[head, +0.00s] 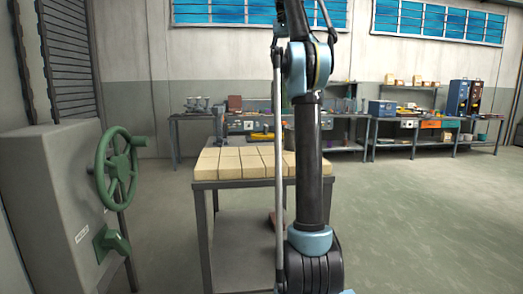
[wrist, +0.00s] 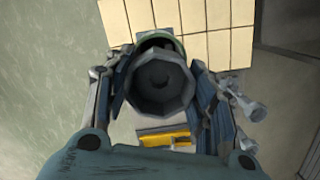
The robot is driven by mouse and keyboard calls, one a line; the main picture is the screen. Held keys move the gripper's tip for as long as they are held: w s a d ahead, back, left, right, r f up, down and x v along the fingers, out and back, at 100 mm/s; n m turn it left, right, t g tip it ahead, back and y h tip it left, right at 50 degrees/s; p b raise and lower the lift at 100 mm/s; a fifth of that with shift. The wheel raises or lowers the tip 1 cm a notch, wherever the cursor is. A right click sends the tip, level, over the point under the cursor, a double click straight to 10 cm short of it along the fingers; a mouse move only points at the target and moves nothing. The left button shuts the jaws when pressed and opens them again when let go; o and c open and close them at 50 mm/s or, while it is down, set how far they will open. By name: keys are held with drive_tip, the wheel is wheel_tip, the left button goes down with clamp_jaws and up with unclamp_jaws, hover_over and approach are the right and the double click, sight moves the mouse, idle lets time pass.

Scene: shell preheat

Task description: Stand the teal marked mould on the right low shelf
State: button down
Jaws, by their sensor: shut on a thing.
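In the wrist view my gripper (wrist: 162,88) is shut on a grey, many-sided mould (wrist: 160,92), one finger on each side. I look down into its round dark hollow. A dull green rim or band (wrist: 172,43) shows at its far edge; I cannot tell whether this is the teal mark. The mould is over or near the edge of the cream brick top, and its height above it is unclear. In the head view my own arm hides the gripper. I cannot make out the right low shelf for certain.
A green handwheel (head: 117,163) on a grey cabinet stands at left. Cluttered benches (head: 400,113) line the back. Floor at right is clear. A yellow thing (wrist: 165,137) lies below the mould.

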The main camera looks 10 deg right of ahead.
drive_tip(key=shift+w+a+f, duration=0.1)
drive_tip(key=shift+f, duration=0.5)
wheel_tip(320, 180, down, 17)
drive_tip(key=shift+r, duration=0.15)
idle(0.4)
drive_tip(key=c, duration=0.7)
unclamp_jaws()
drive_tip(key=r, duration=0.4)
drive_tip(key=w+r, duration=0.1)
drive_tip(key=r, duration=0.7)
drive_tip(key=shift+w+d, duration=0.3)
drive_tip(key=shift+d, duration=0.05)
drive_tip(key=shift+f, duration=0.1)
